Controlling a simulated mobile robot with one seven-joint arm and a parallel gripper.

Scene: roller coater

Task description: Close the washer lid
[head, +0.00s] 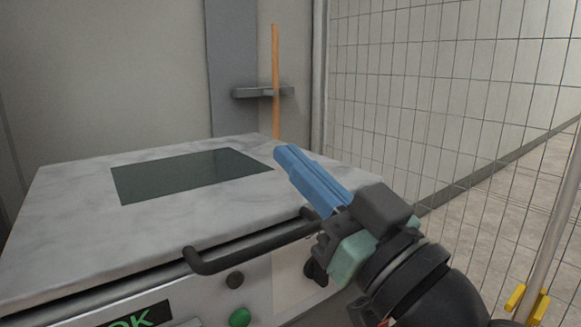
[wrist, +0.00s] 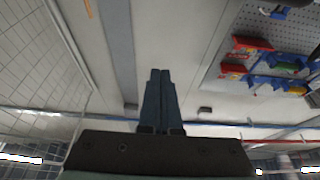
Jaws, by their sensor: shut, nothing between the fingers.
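The washer lid (head: 75,205) is a pale, marbled panel with a dark window (head: 190,175). It lies about flat on top of the machine in the head view, with a thin dark line under its front edge; I cannot tell if it is fully seated. A black bar handle (head: 245,250) runs along its front. My gripper (head: 287,157) has blue fingers, shut and empty, over the lid's right side. I cannot tell if they touch it. The wrist view shows the shut fingers (wrist: 160,78) but not the lid.
The machine's front has a green button (head: 239,317), a dark knob (head: 235,280) and an OK display (head: 135,318). A wire mesh fence (head: 450,100) stands close on the right. A wooden stick (head: 275,75) stands behind the lid. Coloured bins (wrist: 250,45) show in the wrist view.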

